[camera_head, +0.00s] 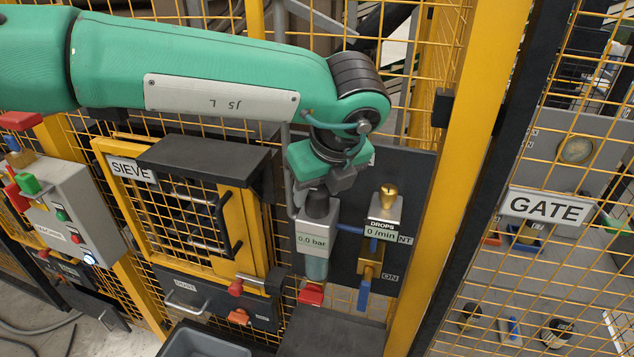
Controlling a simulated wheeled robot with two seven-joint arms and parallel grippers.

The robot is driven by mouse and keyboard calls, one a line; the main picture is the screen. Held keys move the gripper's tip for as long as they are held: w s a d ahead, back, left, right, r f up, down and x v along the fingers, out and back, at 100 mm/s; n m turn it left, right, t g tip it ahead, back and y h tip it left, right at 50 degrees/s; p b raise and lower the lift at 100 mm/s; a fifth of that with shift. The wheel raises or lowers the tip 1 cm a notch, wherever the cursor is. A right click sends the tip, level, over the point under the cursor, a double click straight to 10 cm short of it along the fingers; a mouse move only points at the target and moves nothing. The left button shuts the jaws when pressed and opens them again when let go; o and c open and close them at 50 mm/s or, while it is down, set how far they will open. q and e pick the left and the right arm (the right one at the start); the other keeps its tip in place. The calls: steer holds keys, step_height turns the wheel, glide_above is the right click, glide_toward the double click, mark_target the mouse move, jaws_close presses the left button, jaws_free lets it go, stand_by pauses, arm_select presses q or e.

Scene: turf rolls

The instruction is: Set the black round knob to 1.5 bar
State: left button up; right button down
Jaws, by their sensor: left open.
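The black round knob (317,205) sits on top of a grey regulator unit (314,228) on the dark panel. The label on the unit reads 0.0 bar (312,241). My left arm comes in from the left, and my left gripper (331,187) points down at the top of the knob. The gripper is open. Its fingers hide part of the knob's top, and I cannot tell whether they touch it. My right gripper is not in view.
A brass-topped drops unit (384,212) reading 0 /min stands close right of the regulator. A blue lever (363,294) hangs below it. The yellow sieve door (232,240) is left, under a dark hood (207,161). A yellow post (447,170) bounds the right.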

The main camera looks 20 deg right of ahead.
arm_select(q)
steer(key=shift+w+f, duration=0.25)
steer(key=shift+f, duration=0.45)
